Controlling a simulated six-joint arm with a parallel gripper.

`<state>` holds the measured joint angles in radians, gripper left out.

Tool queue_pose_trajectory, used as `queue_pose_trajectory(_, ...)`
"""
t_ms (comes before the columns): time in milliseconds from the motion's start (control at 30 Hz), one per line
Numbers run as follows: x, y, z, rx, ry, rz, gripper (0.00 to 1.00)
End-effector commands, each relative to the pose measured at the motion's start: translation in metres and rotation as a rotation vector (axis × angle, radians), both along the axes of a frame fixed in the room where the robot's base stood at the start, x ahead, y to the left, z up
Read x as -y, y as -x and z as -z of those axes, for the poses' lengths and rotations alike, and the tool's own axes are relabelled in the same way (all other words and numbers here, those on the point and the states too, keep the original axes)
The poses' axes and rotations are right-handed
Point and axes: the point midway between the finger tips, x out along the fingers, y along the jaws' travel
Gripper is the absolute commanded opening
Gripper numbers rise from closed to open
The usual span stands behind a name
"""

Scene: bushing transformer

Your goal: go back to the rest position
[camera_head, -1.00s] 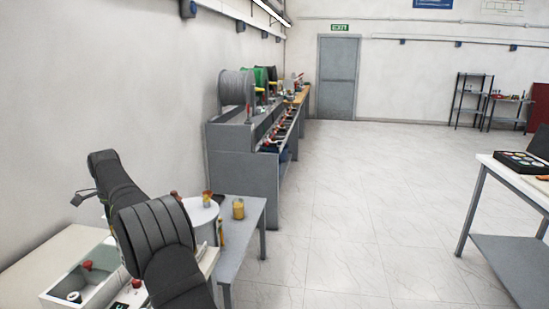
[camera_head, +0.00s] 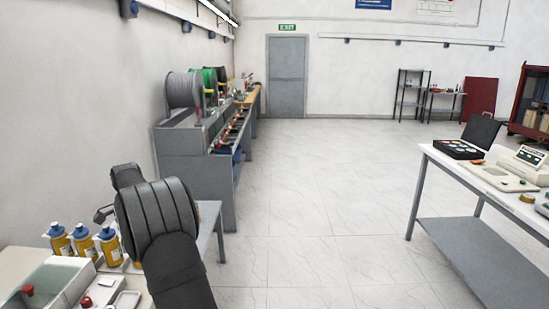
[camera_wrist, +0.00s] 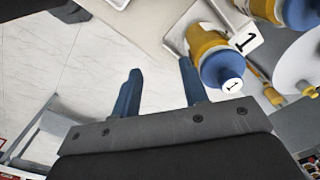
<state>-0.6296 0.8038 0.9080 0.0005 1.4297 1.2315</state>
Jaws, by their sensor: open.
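My gripper (camera_wrist: 160,92) shows in the wrist view with its two blue fingers apart and nothing between them. Beyond the fingers are the pale floor and a light bench top. Yellow bottles with blue caps (camera_wrist: 213,55) stand just past the right finger, apart from it; one cap carries a white tag marked 1. In the head view my dark arm rises at the lower left and hides the gripper.
Several yellow bottles (camera_head: 84,243) stand on the left bench beside a grey bin (camera_head: 50,284). A grey workbench with cable spools (camera_head: 184,90) lines the left wall. A white table (camera_head: 437,153) with instruments stands at right. The floor (camera_head: 318,190) between is clear.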

Motion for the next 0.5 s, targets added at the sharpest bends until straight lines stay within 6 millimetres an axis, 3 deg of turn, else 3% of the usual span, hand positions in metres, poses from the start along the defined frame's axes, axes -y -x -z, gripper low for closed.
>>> queue_pose_trajectory(500,0.099,-0.031,0.020,0.000,0.000,-0.074,0.40)
